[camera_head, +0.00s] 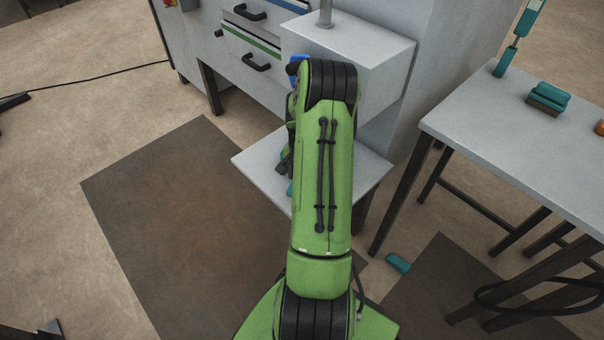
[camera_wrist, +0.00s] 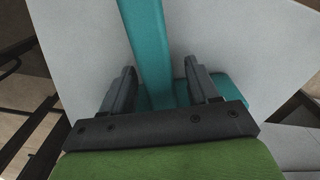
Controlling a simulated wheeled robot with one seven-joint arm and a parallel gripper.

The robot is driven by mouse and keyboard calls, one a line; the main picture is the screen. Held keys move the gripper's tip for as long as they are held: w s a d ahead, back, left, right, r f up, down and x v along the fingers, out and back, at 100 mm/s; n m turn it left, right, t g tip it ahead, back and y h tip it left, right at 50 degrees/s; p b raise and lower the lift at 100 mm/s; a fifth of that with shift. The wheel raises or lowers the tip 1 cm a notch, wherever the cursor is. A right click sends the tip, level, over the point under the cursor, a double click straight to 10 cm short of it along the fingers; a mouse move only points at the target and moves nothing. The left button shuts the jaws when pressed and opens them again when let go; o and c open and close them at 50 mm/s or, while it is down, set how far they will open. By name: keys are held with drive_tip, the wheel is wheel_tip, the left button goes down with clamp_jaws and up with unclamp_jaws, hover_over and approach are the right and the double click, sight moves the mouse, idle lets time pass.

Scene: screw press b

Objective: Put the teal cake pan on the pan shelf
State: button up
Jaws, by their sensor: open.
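No cake pan is recognisable in these views. In the wrist view a long teal bar (camera_wrist: 149,45) lies between the two fingers of my gripper (camera_wrist: 162,82), with a flat teal part (camera_wrist: 232,88) beside the right finger. My gripper is open, with one finger on each side of the bar; contact cannot be told. In the head view my green arm hides most of this spot. Only a small teal patch (camera_head: 290,189) shows by the dark fingers, over the press's light grey lower plate (camera_head: 262,165). I cannot identify a pan shelf.
A grey table (camera_head: 530,150) at right holds a teal block (camera_head: 548,97) and a teal upright piece (camera_head: 507,58). Another teal piece (camera_head: 398,262) lies on the floor. A drawer cabinet (camera_head: 252,45) stands behind left. The brown mat (camera_head: 180,220) is clear.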

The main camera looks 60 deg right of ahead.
wheel_tip(320, 180, up, 8)
drive_tip(key=p, duration=0.3)
drive_tip(key=shift+f, duration=0.1)
idle(0.4)
